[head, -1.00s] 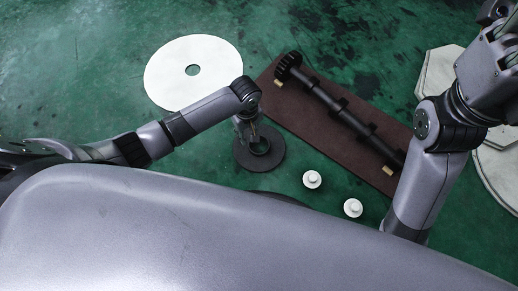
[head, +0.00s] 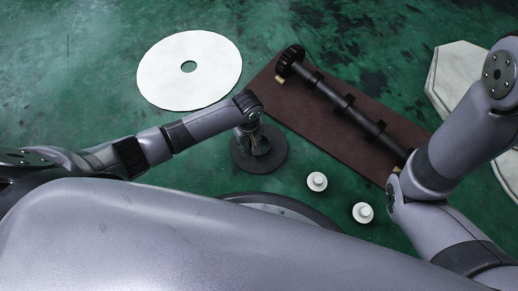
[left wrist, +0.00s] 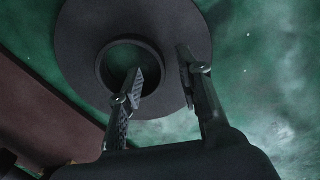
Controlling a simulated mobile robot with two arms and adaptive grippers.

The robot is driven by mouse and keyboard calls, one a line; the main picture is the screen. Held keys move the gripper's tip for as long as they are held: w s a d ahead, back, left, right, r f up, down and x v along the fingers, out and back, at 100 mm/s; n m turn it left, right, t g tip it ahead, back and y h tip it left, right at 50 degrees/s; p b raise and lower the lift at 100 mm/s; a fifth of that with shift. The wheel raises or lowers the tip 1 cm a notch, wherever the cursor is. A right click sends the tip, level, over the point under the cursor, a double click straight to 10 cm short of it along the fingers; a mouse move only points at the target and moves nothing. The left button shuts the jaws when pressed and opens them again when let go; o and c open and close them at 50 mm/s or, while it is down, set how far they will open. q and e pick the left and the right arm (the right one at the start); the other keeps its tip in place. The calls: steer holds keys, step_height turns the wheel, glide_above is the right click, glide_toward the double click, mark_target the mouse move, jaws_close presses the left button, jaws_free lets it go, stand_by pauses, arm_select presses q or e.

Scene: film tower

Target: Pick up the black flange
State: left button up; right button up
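The black flange (head: 277,158), a flat disc with a raised ring at its centre, lies on the green floor in the head view. In the left wrist view the flange (left wrist: 85,35) fills the upper middle. My left gripper (head: 257,149) is over the flange, pointing down. In the left wrist view the left gripper (left wrist: 160,65) is open, with one finger over the ring's hole and the other outside the ring, over the disc. A gap shows between the fingers; contact with the ring cannot be told. My right gripper is out of view.
A white disc (head: 215,67) with a hole lies beyond my left forearm. A brown board (head: 330,135) bearing a dark shaft (head: 340,105) lies to the right of the flange. Two small white knobs (head: 317,181) (head: 363,212) stand near it. A pale plate (head: 455,75) lies far right.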

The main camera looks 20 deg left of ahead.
arm_select(q)
step_height(320, 180, down, 2)
steer(key=shift+f+b, duration=0.1)
steer(key=shift+b, duration=0.55)
jaws_close()
stand_by(0.3)
